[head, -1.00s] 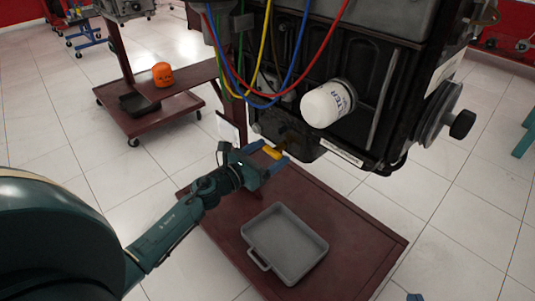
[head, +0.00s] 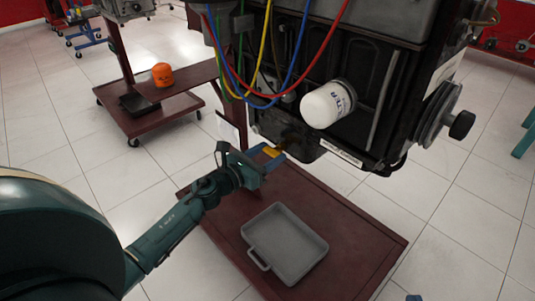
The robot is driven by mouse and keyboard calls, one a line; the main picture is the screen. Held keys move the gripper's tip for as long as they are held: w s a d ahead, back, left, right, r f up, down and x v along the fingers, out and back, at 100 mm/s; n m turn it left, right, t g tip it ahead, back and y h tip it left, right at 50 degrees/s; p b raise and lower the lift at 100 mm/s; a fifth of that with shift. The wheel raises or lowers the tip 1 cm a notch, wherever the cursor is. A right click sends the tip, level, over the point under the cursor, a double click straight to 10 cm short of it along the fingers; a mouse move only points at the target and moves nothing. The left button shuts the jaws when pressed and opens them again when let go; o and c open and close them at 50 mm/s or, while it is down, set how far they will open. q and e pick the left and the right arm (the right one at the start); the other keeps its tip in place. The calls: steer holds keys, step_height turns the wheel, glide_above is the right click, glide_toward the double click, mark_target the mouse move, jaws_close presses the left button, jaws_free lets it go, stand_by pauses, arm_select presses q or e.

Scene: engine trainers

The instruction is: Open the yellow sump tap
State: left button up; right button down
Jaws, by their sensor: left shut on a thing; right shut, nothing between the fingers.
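The yellow sump tap (head: 271,152) shows as a small yellow handle at the lower left of the engine's dark sump (head: 298,142). My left gripper (head: 268,156), with blue fingers, reaches in from the left and is shut on the yellow tap. The fingers hide part of the handle, and I cannot see the outlet under it. My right gripper (head: 414,297) shows only as a small blue tip at the bottom edge, to the right of the trolley; it is shut and empty.
A grey drain tray (head: 285,244) lies on the dark red trolley base (head: 362,262) below the engine. A white oil filter (head: 326,104) sticks out from the engine, with coloured hoses hanging beside it. An orange filter (head: 162,75) stands on another trolley at the back left.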

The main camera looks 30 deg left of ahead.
arm_select(q)
steer(key=n+p, duration=0.1)
steer(key=n, duration=0.3)
steer(key=n+p, duration=0.1)
steer(key=n, duration=0.1)
steer(key=shift+a+n, duration=0.1)
steer(key=shift+n, duration=0.3)
steer(key=n+p, duration=0.1)
steer(key=n, duration=0.1)
steer(key=shift+n, duration=0.4)
steer(key=n+p, duration=0.1)
steer(key=n, duration=0.1)
steer(key=shift+n, duration=0.4)
steer(key=shift+n+p, duration=0.4)
steer(key=shift+n, duration=0.4)
steer(key=shift+n+p, duration=0.3)
steer(key=shift+n, duration=0.4)
steer(key=shift+f+n+p, duration=0.15)
steer(key=shift+n+p, duration=0.15)
steer(key=shift+n, duration=0.5)
arm_select(e)
steer(key=shift+s+d+r+m+g+h, duration=0.15)
steer(key=shift+s+d+r+m, duration=0.2)
steer(key=shift+r, duration=0.45)
steer(key=shift+s+d+r+m+g+h, duration=0.15)
steer(key=shift+d+r+m, duration=0.25)
steer(key=shift+r, duration=0.4)
steer(key=shift+s+d+r+m+h, duration=0.2)
steer(key=shift+s+d+r+m, duration=0.15)
steer(key=shift+r, duration=0.55)
